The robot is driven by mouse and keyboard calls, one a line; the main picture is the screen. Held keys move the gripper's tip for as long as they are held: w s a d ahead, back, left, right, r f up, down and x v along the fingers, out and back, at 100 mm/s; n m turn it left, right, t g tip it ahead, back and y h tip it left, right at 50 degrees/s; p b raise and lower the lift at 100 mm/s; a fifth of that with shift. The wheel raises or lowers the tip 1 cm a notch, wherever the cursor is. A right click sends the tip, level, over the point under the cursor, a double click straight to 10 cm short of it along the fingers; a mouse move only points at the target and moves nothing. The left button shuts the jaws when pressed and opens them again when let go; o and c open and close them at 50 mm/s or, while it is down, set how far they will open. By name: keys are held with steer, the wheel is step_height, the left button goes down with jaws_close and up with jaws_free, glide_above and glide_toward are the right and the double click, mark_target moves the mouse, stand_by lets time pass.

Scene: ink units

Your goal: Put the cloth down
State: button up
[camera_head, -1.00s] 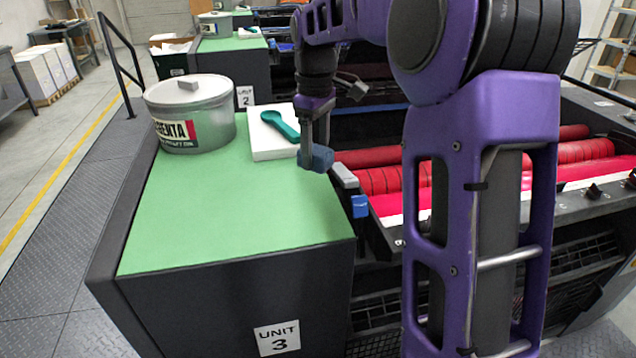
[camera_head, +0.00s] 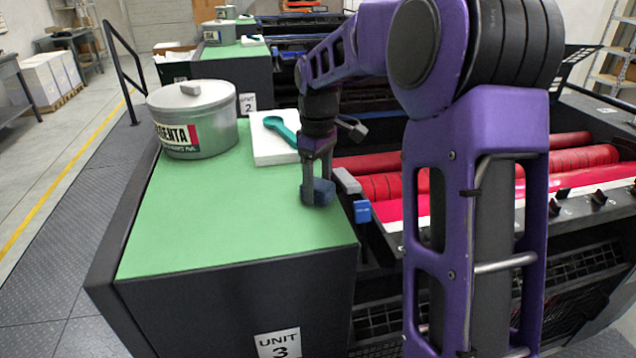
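My gripper (camera_head: 317,180) points down over the right edge of the green top (camera_head: 220,220) of unit 3. It is shut on a small dark blue bundle (camera_head: 318,193), which looks like the cloth. The bundle is at or just above the green surface; I cannot tell whether it touches. My fingers hide part of it.
A grey lidded magenta ink tin (camera_head: 205,140) stands at the back left of the top. A white pad (camera_head: 270,152) with a teal spatula (camera_head: 281,128) lies beside it. Red rollers (camera_head: 385,187) and a blue block (camera_head: 362,212) are at right. The front of the top is clear.

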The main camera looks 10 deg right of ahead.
mark_target(318, 183)
steer(key=shift+o, duration=1.1)
step_height(318, 183, up, 12)
steer(key=p, duration=0.2)
steer(key=shift+r, duration=0.2)
